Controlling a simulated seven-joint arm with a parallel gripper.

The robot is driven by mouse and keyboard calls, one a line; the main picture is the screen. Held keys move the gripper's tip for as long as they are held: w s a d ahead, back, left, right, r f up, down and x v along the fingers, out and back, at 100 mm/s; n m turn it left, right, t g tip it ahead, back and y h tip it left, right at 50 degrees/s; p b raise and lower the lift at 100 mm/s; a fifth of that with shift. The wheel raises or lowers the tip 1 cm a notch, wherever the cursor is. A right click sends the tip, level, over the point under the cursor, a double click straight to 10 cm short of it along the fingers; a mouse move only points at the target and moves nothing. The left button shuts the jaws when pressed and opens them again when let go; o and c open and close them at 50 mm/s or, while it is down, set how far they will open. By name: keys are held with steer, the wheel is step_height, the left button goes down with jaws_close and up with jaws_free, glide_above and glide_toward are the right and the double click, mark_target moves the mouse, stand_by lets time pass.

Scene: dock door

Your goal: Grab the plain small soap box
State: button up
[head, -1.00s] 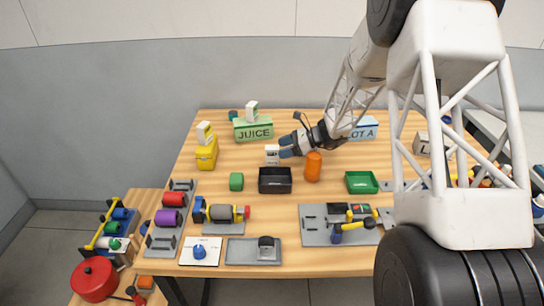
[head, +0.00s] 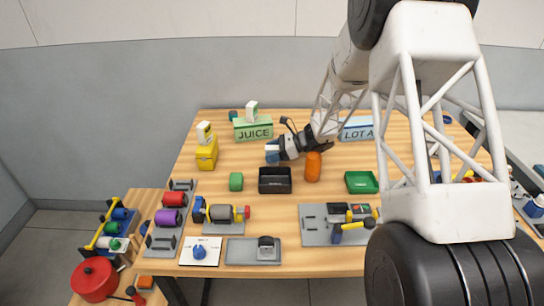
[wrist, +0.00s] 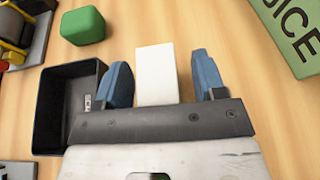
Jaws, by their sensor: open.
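The small soap box (wrist: 157,75) is a plain white block in the wrist view. It stands between the two blue fingers of my open gripper (wrist: 165,80), with a narrow gap showing on each side. In the head view my gripper (head: 273,154) is at the middle of the table, behind the black tray, and its fingers cover most of the box; a white top edge (head: 271,147) of the box shows there. I cannot tell the exact height of the fingers against the box.
The black tray (wrist: 50,126) is close beside my left finger. A green block (wrist: 83,25) lies beyond it. The green JUICE box (head: 253,133) stands behind, with a white box (head: 252,111) on top. An orange cylinder (head: 313,167) stands right of the black tray.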

mark_target(272, 147)
steer(key=c, duration=1)
steer(key=shift+c, duration=0.2)
steer(key=shift+r, duration=0.1)
steer(key=shift+r, duration=4.95)
